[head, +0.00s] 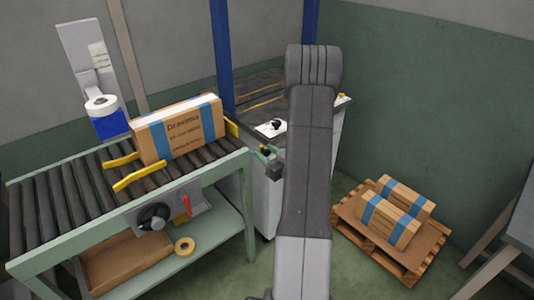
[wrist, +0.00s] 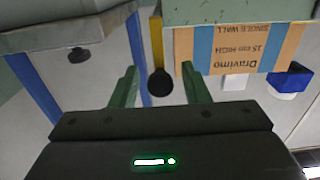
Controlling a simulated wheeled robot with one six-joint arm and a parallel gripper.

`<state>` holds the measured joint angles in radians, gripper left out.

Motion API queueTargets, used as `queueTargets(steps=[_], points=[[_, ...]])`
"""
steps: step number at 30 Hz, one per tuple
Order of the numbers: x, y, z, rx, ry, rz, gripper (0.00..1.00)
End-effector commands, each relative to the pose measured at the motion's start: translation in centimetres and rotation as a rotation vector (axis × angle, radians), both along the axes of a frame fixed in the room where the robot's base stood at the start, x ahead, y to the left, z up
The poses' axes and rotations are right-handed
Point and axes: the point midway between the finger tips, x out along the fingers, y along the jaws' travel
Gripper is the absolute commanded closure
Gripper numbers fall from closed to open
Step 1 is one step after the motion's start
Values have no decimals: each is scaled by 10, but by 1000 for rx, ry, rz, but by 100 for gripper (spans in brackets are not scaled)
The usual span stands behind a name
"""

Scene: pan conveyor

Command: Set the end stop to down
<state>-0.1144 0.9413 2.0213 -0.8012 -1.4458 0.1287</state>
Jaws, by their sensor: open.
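The end stop (head: 232,128) is a yellow plate at the right end of the roller conveyor, standing above the rollers beside the carton's end. In the wrist view it is a yellow upright strip (wrist: 156,40) with a round black knob (wrist: 160,84) at its end. My gripper (wrist: 160,67) is open, its two green fingers on either side of the knob in the picture. I cannot tell whether they touch it. In the head view my gripper (head: 264,151) is just right of the conveyor end, partly hidden by my arm.
A panel below carries a black dial (head: 153,216) and a red lever (head: 187,205). A grey-white cabinet (head: 262,200) stands close right of the conveyor. A pallet (head: 375,245) holds cartons.

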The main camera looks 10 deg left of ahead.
Motion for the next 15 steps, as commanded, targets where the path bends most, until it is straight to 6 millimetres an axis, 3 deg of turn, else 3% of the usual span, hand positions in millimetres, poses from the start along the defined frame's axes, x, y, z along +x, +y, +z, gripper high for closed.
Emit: queueTargets(steps=[5,12,15], points=[[0,0,0,0,0,0,58],[0,0,0,0,0,0,100],[0,0,0,1,1,0,100]])
